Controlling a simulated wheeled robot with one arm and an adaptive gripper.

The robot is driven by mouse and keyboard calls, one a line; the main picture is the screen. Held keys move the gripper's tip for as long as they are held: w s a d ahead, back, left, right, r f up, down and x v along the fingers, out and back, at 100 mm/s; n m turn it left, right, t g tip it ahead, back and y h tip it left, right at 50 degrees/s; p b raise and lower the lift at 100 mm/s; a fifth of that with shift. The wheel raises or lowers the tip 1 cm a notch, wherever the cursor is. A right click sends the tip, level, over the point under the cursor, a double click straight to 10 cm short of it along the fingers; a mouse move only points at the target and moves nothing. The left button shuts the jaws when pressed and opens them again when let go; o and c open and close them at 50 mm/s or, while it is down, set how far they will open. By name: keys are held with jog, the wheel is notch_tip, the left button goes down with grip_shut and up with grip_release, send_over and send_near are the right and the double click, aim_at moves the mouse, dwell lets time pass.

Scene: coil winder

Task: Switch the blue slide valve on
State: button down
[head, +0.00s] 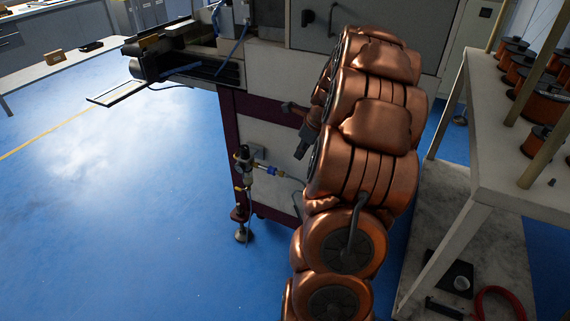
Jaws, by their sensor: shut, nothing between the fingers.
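The blue slide valve (270,171) is a small blue collar on a brass and metal air fitting. The fitting stands out from the lower side of the winder cabinet, left of my arm. The position of the slide is too small to tell. My gripper (300,154) shows as a dark shape at the left edge of my copper-coloured arm, partly hidden by it. It is shut and empty. In the picture it is above and to the right of the valve, apart from it.
The winder cabinet (268,143) stands behind the valve. A filter unit (243,160) is left of the valve, above a machine foot (243,235). A bench (505,170) with copper spools stands at right. The blue floor (120,230) at left is clear.

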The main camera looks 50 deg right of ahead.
aim_at(272, 171)
jog(key=w+a+f+b, duration=0.1)
jog(key=w+f+b, duration=0.1)
jog(key=w+f, duration=0.5)
jog(key=shift+a+f+b, duration=0.3)
jog(key=shift+a+f, duration=0.05)
jog(key=shift+f, duration=0.9)
jog(key=shift+w+r, duration=0.1)
